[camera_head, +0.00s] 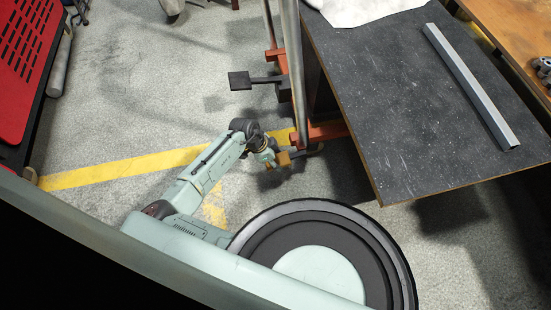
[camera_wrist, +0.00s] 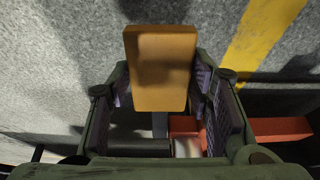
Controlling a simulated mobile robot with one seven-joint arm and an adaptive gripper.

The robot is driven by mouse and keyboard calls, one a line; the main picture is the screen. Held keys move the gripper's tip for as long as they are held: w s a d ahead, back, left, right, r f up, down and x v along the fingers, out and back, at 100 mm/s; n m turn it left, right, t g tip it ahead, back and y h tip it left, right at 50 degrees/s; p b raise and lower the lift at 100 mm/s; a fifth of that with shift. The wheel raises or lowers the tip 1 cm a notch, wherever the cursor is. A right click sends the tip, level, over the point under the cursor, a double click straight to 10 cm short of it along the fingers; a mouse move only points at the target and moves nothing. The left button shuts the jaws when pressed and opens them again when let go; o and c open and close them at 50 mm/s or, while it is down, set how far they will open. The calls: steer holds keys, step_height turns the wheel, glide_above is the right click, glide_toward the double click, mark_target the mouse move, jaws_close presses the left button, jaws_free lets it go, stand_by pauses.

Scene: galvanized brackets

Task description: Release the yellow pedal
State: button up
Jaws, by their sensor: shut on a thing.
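The yellow pedal (camera_wrist: 160,68) is a flat, rounded rectangular pad that looks orange-yellow. In the wrist view it sits between the two fingers of my gripper (camera_wrist: 165,90), which are shut on it. In the head view the pedal (camera_head: 283,158) is a small patch low beside the foot of the orange frame. My gripper (camera_head: 274,163) is at its left side there.
An orange-red frame (camera_head: 325,131) with a grey post (camera_head: 292,65) stands beside the pedal. A black pedal (camera_head: 239,81) juts out further back. A dark table (camera_head: 385,110) carrying a metal bar (camera_head: 470,85) overhangs at right. Speckled floor (camera_head: 130,110) is open at left.

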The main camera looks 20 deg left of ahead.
mark_target(277, 160)
steer(key=shift+d+r+g+y+p, duration=0.1)
steer(key=shift+r+g+y+p, duration=0.25)
steer(key=shift+r+p, duration=1.1)
jaws_close()
steer(key=y+p, duration=0.1)
steer(key=p, duration=0.2)
steer(key=r+g+y+p, duration=0.1)
steer(key=p, duration=0.2)
steer(key=shift+w+d+r+g+p, duration=0.15)
steer(key=shift+d+g+p, duration=0.1)
steer(key=shift+p, duration=0.15)
steer(key=shift+r+g+y+p, duration=0.3)
steer(key=shift+y+p, duration=0.45)
steer(key=shift+p, duration=0.2)
steer(key=shift+d, duration=0.1)
steer(key=shift+f, duration=0.1)
steer(key=o, duration=1.6)
jaws_free()
steer(key=shift+f, duration=0.1)
